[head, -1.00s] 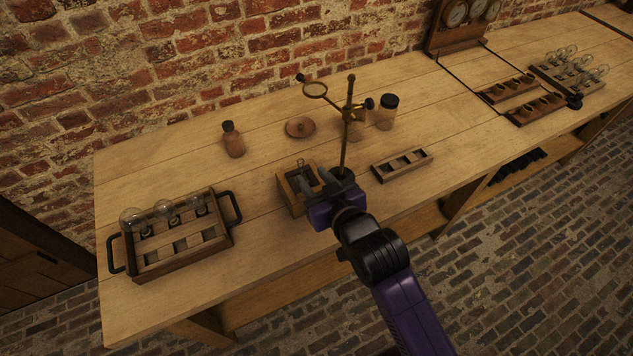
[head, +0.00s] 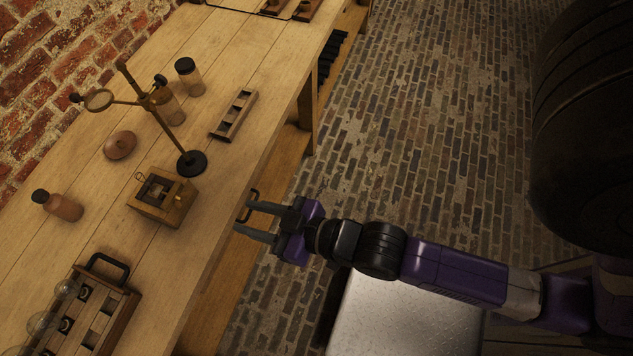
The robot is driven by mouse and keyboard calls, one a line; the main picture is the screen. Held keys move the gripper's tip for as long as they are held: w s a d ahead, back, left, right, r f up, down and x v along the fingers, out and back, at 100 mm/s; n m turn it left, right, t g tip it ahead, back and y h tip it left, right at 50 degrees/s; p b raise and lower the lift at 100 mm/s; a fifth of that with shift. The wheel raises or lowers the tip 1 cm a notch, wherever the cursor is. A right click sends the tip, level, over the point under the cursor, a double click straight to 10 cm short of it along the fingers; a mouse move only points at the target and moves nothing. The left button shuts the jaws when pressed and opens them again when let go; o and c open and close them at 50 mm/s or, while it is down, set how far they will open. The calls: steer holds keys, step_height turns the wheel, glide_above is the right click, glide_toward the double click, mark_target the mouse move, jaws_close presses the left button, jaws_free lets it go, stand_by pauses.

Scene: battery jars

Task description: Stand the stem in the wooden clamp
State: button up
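The wooden clamp (head: 172,212), a small box-like wooden block with a dark recess and a brass-coloured knob on its right side, sits near the front edge of the bench. A thin wire loop (head: 140,177) rises at its far left corner. Small dark and pale parts show inside the recess. I cannot tell whether any of these is the stem, or whether it stands upright. My gripper (head: 257,221) is off the bench's front edge, right of the clamp and apart from it. Its two fingers are spread, with nothing visible between them.
A brass magnifier stand (head: 192,163) stands just behind the clamp. A slotted wooden rack (head: 233,115), jars (head: 189,78), a brown bottle (head: 60,206) and a round lid (head: 120,145) are around it. A handled tray of bulbs (head: 124,311) sits at lower left.

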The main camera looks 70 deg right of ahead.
steer(key=w+d+r+v, duration=0.1)
steer(key=r+v, duration=0.1)
steer(key=v, duration=1.5)
steer(key=shift+r, duration=0.3)
steer(key=shift+d, duration=0.1)
steer(key=shift+f+b, duration=0.65)
